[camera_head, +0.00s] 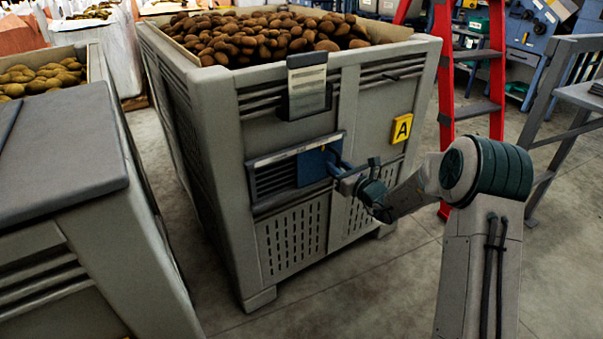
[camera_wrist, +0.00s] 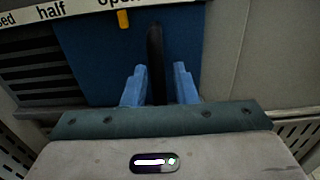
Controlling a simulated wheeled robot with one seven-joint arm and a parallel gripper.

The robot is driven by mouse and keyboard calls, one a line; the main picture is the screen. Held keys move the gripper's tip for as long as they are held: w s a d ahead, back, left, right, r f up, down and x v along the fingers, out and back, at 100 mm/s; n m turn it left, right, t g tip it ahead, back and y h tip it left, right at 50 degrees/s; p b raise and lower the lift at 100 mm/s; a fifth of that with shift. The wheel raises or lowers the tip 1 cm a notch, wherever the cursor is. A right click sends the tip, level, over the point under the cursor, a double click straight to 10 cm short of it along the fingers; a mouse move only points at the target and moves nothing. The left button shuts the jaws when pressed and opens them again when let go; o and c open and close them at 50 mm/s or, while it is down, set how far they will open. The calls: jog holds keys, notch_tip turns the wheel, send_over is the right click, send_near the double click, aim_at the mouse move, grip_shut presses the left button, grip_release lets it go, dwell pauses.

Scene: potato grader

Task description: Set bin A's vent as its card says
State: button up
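Bin A is a large grey crate (camera_head: 220,105) with a yellow A plate (camera_head: 401,128). Its card (camera_head: 307,85) is in a holder near the rim; its writing is too small to read. The vent's blue slide plate (camera_head: 313,168) is at the right of its frame, with dark slats (camera_head: 272,180) bare to its left. In the wrist view, the yellow pointer (camera_wrist: 123,19) is under the partly cut-off word "open", right of "half".
Potatoes (camera_head: 265,37) fill bin A. Another grey bin (camera_head: 75,235) with a dark lid stands at the left, close to bin A. A red ladder (camera_head: 445,90) and a grey frame (camera_head: 560,90) stand at the right. The floor in front is clear.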

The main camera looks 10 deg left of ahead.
jog(key=o, duration=0.7)
jog(key=p+v, duration=0.1)
jog(key=v, duration=2.2)
jog(key=s+a+r+n+g+p, duration=0.5)
jog(key=s+r+n+g+p, duration=0.1)
jog(key=s+r+n+p, duration=0.3)
jog(key=s+a+r+n+g+p, duration=0.6)
jog(key=s+r+p, duration=0.25)
jog(key=r, duration=0.35)
jog(key=s+d+r+n+h+p, duration=0.4)
jog(key=d+r+n+h+p, duration=0.2)
jog(key=r+p, duration=0.3)
jog(key=s+d+r+n+t+h+p, duration=0.1)
jog(key=s+d+r+n+h+p, duration=0.3)
jog(key=r, duration=0.8)
jog(key=d+n+h+p, duration=0.2)
jog(key=p, duration=0.2)
jog(key=shift+d+p, duration=0.3)
jog(key=shift+p, duration=0.1)
